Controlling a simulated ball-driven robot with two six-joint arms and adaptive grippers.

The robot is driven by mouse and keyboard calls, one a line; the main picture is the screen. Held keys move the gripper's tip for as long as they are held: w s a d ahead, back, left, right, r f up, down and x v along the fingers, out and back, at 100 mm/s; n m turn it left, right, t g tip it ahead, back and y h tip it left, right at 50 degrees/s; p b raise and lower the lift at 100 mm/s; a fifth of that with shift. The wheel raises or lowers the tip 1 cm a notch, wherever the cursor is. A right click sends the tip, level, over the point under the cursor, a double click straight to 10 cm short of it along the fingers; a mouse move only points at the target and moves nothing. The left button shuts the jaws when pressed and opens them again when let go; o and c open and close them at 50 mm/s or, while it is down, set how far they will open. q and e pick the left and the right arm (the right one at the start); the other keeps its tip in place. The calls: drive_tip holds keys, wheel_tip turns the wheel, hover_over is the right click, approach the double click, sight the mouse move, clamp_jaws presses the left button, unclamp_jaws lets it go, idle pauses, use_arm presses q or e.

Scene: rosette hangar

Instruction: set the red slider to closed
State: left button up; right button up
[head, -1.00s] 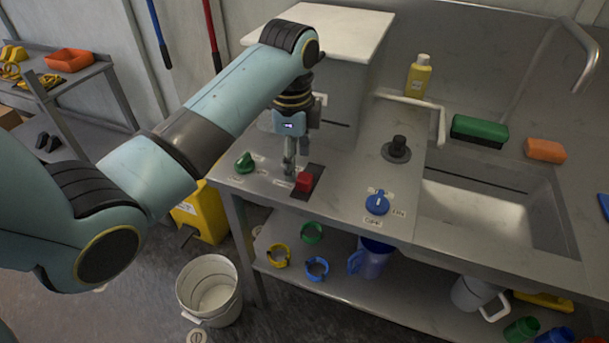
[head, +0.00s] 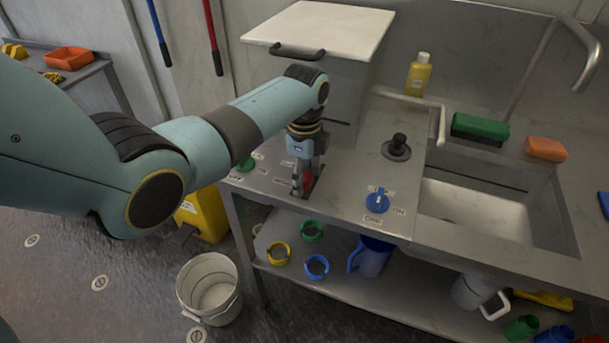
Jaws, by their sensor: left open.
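The red slider (head: 308,180) sits in a dark slot on the steel counter, left of the blue knob. It is partly hidden by the fingers of my left gripper (head: 303,184). The gripper points down at the slider with its jaws open. Its fingers are right at the slider, and red shows beside and between them. I cannot tell whether they touch it. My right gripper is not in view.
A green knob (head: 246,163) is left of the slider, partly behind my left arm. The blue knob (head: 377,201) and a black knob (head: 397,147) are to the right. A lidded steel box (head: 290,75) stands behind. A sink (head: 475,212) is at right.

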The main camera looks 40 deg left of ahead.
use_arm(q)
drive_tip(key=shift+c, duration=0.2)
clamp_jaws()
idle(0.3)
drive_tip(key=w+b, duration=0.2)
drive_tip(key=w, duration=0.1)
drive_tip(key=w+a+b, duration=0.1)
drive_tip(key=w+b, duration=0.1)
drive_tip(key=shift+a+f, duration=0.1)
drive_tip(key=shift+f, duration=0.2)
drive_tip(key=shift+w+a+r, duration=0.1)
drive_tip(key=shift+w, duration=0.2)
drive_tip(key=shift+r, duration=0.25)
drive_tip(key=shift+c, duration=0.7)
unclamp_jaws()
drive_tip(key=shift+o, duration=0.9)
drive_tip(key=shift+w+f, duration=0.1)
